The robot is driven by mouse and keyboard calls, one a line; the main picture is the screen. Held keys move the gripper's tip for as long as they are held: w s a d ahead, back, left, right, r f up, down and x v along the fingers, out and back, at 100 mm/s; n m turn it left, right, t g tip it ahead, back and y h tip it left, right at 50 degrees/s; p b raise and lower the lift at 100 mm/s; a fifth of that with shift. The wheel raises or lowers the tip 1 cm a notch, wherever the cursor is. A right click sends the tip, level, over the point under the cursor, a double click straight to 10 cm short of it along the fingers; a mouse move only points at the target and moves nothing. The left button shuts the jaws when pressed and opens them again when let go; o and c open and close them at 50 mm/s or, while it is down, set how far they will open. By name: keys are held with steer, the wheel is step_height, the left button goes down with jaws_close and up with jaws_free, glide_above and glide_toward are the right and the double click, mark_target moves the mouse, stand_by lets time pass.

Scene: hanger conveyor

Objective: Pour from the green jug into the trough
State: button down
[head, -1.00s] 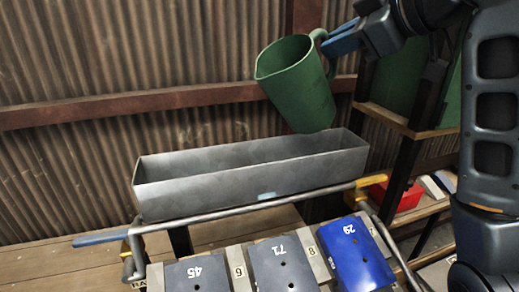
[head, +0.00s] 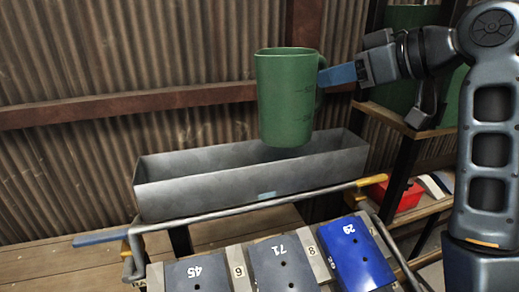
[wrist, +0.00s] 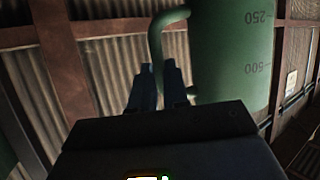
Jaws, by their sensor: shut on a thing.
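The green jug (head: 286,98) is upright in the head view, over the right half of the grey metal trough (head: 200,190). Its lower end overlaps the trough's opening in the picture. My gripper (head: 325,78), with blue fingers, is shut on the jug's handle at its right side. In the wrist view the jug (wrist: 232,60) shows volume marks, and the blue fingertips (wrist: 158,85) are at its handle. The inside of the jug and most of the trough's floor are hidden.
A rail (head: 260,205) with blue and yellow ends runs in front of the trough. Numbered plates, one blue (head: 345,255), lie below it. A shelf with a red bin (head: 405,196) stands at right. A corrugated wall (head: 120,55) is behind.

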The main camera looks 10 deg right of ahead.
stand_by(0.4)
step_height(320, 180, up, 3)
steer(key=shift+f, duration=0.1)
stand_by(0.3)
steer(key=shift+s, duration=0.1)
